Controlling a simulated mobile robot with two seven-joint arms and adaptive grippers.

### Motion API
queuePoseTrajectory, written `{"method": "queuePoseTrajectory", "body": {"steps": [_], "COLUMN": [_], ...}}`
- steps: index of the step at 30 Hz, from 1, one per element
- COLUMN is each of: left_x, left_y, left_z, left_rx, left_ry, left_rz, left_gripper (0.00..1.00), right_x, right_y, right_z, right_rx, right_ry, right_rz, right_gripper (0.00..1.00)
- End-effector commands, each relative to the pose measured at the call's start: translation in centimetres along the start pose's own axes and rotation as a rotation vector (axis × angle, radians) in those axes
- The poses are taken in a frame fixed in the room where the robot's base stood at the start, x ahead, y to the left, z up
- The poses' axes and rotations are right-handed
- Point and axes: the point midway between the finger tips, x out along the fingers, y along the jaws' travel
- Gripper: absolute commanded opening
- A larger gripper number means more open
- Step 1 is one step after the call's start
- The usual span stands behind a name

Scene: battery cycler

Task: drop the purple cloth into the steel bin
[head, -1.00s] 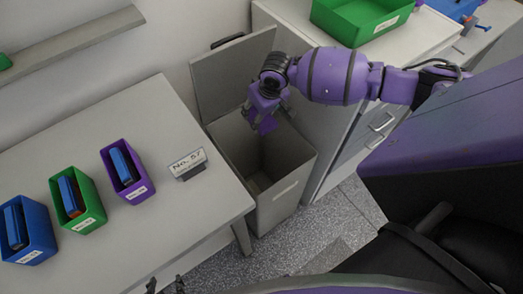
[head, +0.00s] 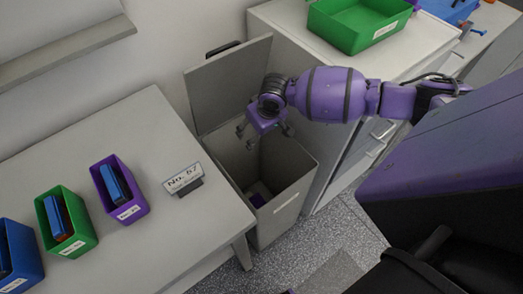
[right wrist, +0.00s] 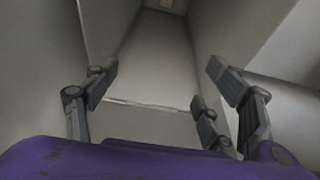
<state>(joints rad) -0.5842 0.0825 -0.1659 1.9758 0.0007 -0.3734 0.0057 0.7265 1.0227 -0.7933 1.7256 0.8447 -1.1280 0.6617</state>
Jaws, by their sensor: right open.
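The steel bin (head: 275,224) stands on the floor between the table and the cabinet, its lid raised at the back. A small purple patch, the cloth (head: 262,187), lies low inside the bin, with part of it hidden by the bin's wall. My right gripper (head: 266,137) is over the bin's opening with its fingers spread and nothing between them. In the right wrist view the open fingers (right wrist: 157,92) frame pale grey panels, and no cloth shows there. My left gripper is out of view.
The table (head: 120,245) at left carries blue, green (head: 81,240) and purple boxes (head: 130,208) and a sign (head: 182,178). A green tray (head: 345,35) sits on the cabinet (head: 285,30) at right. A wall shelf (head: 70,45) is at upper left.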

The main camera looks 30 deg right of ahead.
Motion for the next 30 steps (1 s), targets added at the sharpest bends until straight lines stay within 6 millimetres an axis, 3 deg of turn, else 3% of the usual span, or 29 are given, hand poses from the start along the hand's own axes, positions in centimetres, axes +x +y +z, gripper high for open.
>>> {"method": "queuePoseTrajectory", "body": {"steps": [7,21,30], "left_x": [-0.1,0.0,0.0], "left_y": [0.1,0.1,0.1], "left_z": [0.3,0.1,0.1], "left_rx": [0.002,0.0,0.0], "left_ry": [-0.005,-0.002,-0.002], "left_rz": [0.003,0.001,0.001], "left_gripper": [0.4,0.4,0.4], "right_x": [-1.0,-10.1,-12.0], "right_y": [0.1,0.1,0.0], "right_z": [0.0,0.0,0.0], "right_rx": [-0.001,-0.001,-0.001], "right_ry": [0.0,0.001,-0.001], "right_rz": [0.0,0.002,0.001], "right_gripper": [0.76,0.76,0.76]}}
